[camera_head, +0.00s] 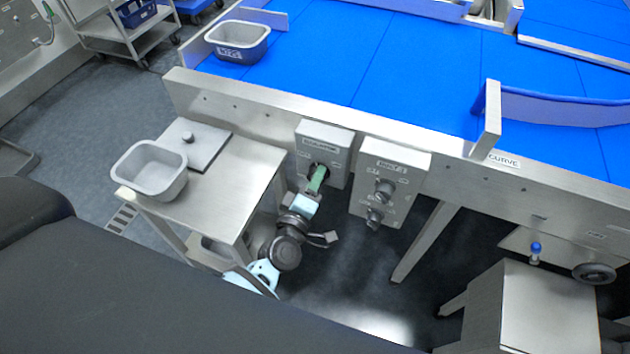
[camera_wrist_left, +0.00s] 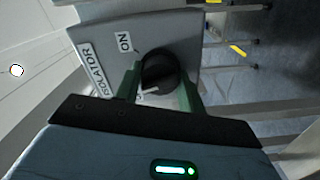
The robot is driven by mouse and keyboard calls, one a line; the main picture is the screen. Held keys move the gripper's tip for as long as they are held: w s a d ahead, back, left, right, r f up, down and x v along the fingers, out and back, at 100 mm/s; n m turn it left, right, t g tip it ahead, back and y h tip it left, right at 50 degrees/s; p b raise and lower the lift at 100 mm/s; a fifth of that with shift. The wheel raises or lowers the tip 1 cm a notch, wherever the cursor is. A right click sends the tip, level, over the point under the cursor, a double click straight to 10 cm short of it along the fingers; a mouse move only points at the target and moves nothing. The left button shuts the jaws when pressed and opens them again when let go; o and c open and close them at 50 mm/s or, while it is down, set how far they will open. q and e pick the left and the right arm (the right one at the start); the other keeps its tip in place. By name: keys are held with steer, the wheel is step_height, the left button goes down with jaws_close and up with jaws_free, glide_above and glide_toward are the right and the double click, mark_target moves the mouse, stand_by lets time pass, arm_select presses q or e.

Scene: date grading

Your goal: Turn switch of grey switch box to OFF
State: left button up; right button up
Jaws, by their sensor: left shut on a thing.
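The grey switch box (camera_head: 338,160) is mounted on the side of the blue conveyor, left of a second grey box. It also shows in the left wrist view (camera_wrist_left: 192,48), labelled ISOLATOR, with an ON label (camera_wrist_left: 125,42). Its round black switch (camera_wrist_left: 160,70) sits between the green fingers of my left gripper (camera_head: 317,180), which is shut on it. The fingers lie on either side of the switch in the left wrist view. Another label below the switch is partly hidden, and I cannot tell exactly where the switch points. My right gripper is not in view.
The second grey box (camera_head: 393,160) has two dark knobs and stands just right. A steel cart (camera_head: 225,195) with a grey tub (camera_head: 150,172) is to the left. Another tub (camera_head: 238,42) is on the blue conveyor (camera_head: 400,60). A steel cabinet (camera_head: 548,310) is at the lower right.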

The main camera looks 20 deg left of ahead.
arm_select(q)
steer(key=n+b, duration=0.1)
steer(key=n, duration=0.5)
stand_by(0.7)
steer(key=o, duration=1)
steer(key=shift+s, duration=0.1)
steer(key=s, duration=0.7)
steer(key=shift+s+a+b, duration=0.1)
steer(key=shift+s+b, duration=0.25)
steer(key=shift+b, duration=0.05)
